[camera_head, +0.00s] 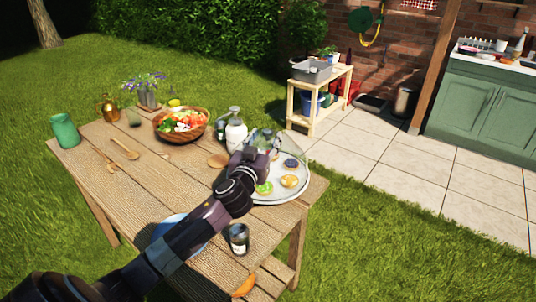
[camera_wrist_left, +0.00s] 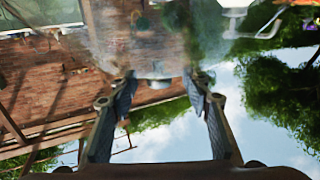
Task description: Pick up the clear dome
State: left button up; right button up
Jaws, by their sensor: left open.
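The clear dome (camera_head: 298,153) stands over a round white tray (camera_head: 273,201) with several small cakes, at the right end of the wooden table. My left arm reaches across the table, and my left gripper (camera_head: 262,152) is at the dome's upper part, covering some of it. In the left wrist view the left gripper (camera_wrist_left: 160,88) is open, its two fingers spread. A small grey knob-like piece (camera_wrist_left: 158,81) shows between the fingertips, with the see-through dome (camera_wrist_left: 155,40) around it. I cannot tell whether the fingers touch it. My right gripper is not in view.
White bottles (camera_head: 236,134) stand just left of the dome. A salad bowl (camera_head: 181,125) is farther left. A dark glass jar (camera_head: 239,239) stands near the front edge, and a blue plate (camera_head: 178,228) is partly under my arm. The table's middle boards are mostly clear.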

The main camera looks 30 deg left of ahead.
pick_arm(q)
jog(key=shift+x, duration=1.4)
jog(key=shift+d, duration=0.1)
grip_shut()
jog(key=shift+r, duration=0.15)
